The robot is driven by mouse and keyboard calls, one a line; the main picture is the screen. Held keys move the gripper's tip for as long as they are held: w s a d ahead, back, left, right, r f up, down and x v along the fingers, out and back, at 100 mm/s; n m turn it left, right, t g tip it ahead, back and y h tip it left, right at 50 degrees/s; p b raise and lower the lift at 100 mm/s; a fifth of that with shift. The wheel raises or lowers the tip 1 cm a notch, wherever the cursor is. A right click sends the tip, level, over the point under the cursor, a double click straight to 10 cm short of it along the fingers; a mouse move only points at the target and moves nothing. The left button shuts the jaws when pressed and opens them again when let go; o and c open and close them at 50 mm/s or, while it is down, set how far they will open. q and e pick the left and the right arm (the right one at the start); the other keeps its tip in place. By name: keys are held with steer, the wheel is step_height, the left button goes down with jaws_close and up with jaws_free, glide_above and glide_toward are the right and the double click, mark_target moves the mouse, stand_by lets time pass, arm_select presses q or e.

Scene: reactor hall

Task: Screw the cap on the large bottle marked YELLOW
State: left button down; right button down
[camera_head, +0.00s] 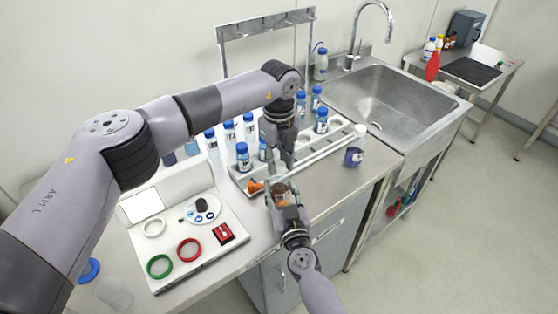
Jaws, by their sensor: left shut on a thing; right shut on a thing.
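My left gripper (279,160) points down over the front edge of the bottle rack, just above my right gripper. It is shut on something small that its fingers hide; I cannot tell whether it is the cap. My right gripper (282,190) reaches up from below and is shut on a brownish bottle (281,198), mostly hidden by the fingers. The two grippers are close together, and I cannot tell whether what they hold touches. No label marked YELLOW is readable.
A grey rack (240,182) holds several blue-capped bottles (243,156). Orange pieces (255,187) lie beside the grippers. A white-capped dark bottle (355,147) stands right of them. A white board (190,240) with coloured rings is at left; the sink (390,103) is at back right.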

arm_select(q)
steer(key=m, duration=0.6)
steer(key=shift+m, duration=0.4)
steer(key=m, duration=1.2)
steer(key=shift+m, duration=0.3)
steer(key=m, duration=0.8)
steer(key=c, duration=1.3)
jaws_free()
